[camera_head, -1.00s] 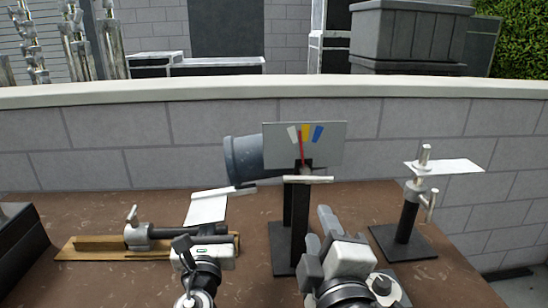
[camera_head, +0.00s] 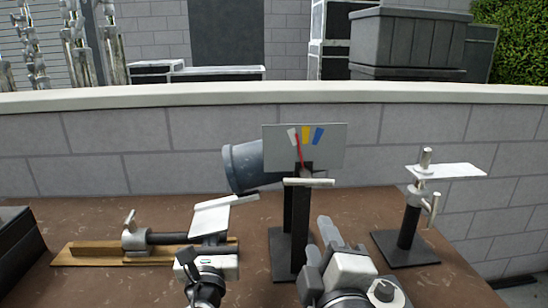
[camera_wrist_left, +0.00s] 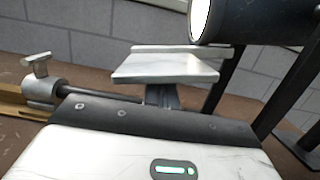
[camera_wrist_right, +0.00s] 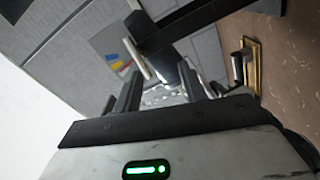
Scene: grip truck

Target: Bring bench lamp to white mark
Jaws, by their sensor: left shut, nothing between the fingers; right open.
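The bench lamp (camera_head: 245,165) is a blue-grey barrel on a black stand (camera_head: 297,235). A red pointer (camera_head: 299,153) leans to the white mark (camera_head: 293,137). My left gripper (camera_wrist_left: 160,97) is shut and empty just under the flap; contact is unclear. My right gripper (camera_head: 318,238) is open and empty, right of the stand's post; its fingers show in the right wrist view (camera_wrist_right: 158,85).
A wooden board with a clamp and rod (camera_head: 130,250) lies at left. A second stand with a white plate (camera_head: 408,230) is at right. A dark box (camera_head: 20,245) sits at the left edge. A block wall (camera_head: 120,150) stands behind the table.

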